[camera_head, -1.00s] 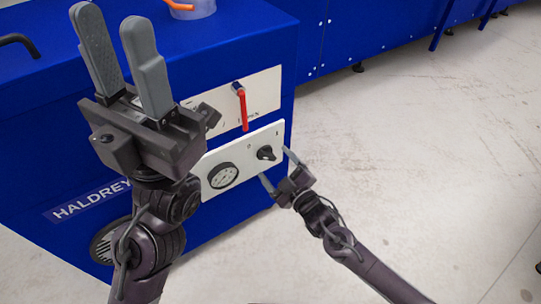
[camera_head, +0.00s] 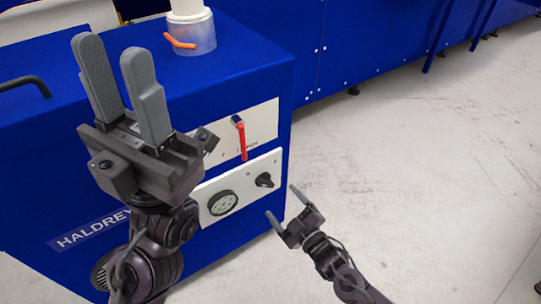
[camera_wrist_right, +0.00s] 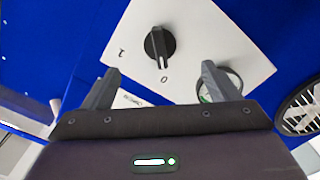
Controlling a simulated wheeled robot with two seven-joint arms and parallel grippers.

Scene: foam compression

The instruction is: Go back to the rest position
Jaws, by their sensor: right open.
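My left gripper (camera_head: 123,92) is raised at the left of the head view, fingers up, with a small gap between its two grey fingers and nothing between them. My right gripper (camera_head: 284,211) is low in front of the machine's right corner, open and empty. In the right wrist view its fingers (camera_wrist_right: 160,88) are spread apart below the black rotary knob (camera_wrist_right: 160,43), not touching it. The knob also shows in the head view (camera_head: 264,180) on the white lower panel.
A black handle (camera_head: 25,85) is at the left. Pale floor (camera_head: 420,160) to the right is clear.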

